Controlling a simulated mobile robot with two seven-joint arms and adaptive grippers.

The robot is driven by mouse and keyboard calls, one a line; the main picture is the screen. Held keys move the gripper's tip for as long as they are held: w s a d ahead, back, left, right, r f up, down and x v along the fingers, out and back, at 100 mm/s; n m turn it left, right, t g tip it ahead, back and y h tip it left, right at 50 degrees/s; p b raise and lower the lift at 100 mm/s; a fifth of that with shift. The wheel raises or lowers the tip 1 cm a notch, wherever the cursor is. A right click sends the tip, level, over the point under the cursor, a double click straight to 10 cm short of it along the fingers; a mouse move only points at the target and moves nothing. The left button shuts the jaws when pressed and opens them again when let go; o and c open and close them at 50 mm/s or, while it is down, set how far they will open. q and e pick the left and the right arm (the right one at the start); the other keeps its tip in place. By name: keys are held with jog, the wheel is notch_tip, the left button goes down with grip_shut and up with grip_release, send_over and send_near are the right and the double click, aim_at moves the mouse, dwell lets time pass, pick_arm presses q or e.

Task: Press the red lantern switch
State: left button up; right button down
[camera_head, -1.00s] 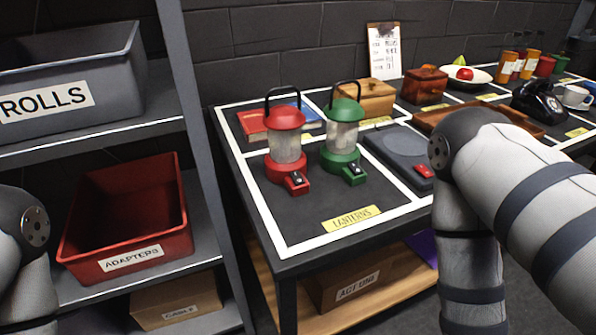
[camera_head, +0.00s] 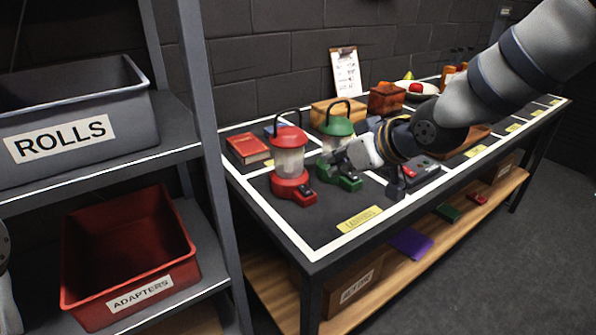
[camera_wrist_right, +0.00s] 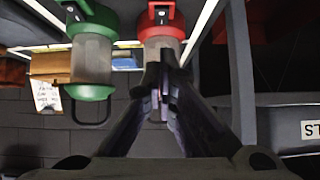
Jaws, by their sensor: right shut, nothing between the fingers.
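The red lantern (camera_head: 290,163) stands upright on the table, with its dark switch on a red block (camera_head: 304,192) at the front of its base. It also shows upside down in the right wrist view (camera_wrist_right: 160,32), with its switch block (camera_wrist_right: 161,12) at the top. The green lantern (camera_head: 337,126) stands just right of it, partly hidden by my right gripper (camera_head: 341,156). That gripper is shut and empty, pointing left toward the red lantern. In the wrist view its fingertips (camera_wrist_right: 165,72) overlap the red lantern's body; contact cannot be told.
The yellow label (camera_head: 360,218) lies on the bare front of the black table (camera_head: 325,236). A red book (camera_head: 248,148) lies behind left. The shelf with a grey bin (camera_head: 75,120) and a red bin (camera_head: 130,250) stands left. Wooden boxes (camera_head: 386,98) stand behind.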

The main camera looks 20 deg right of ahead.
pick_arm(q)
jog(key=shift+a+r, duration=0.1)
pick_arm(e)
notch_tip(320, 180, up, 2)
jog(key=shift+w+r, duration=0.1)
pick_arm(q)
jog(key=shift+s, duration=0.1)
pick_arm(e)
jog(key=b, duration=0.2)
send_over(305, 191)
jog(key=f, duration=0.8)
jog(key=shift+d+f, duration=0.35)
pick_arm(q)
jog(key=shift+g, duration=0.5)
jog(key=shift+s+f, duration=1.4)
jog(key=shift+s, duration=0.05)
pick_arm(e)
jog(key=shift+w+f, duration=0.1)
jog(key=shift+f, duration=0.55)
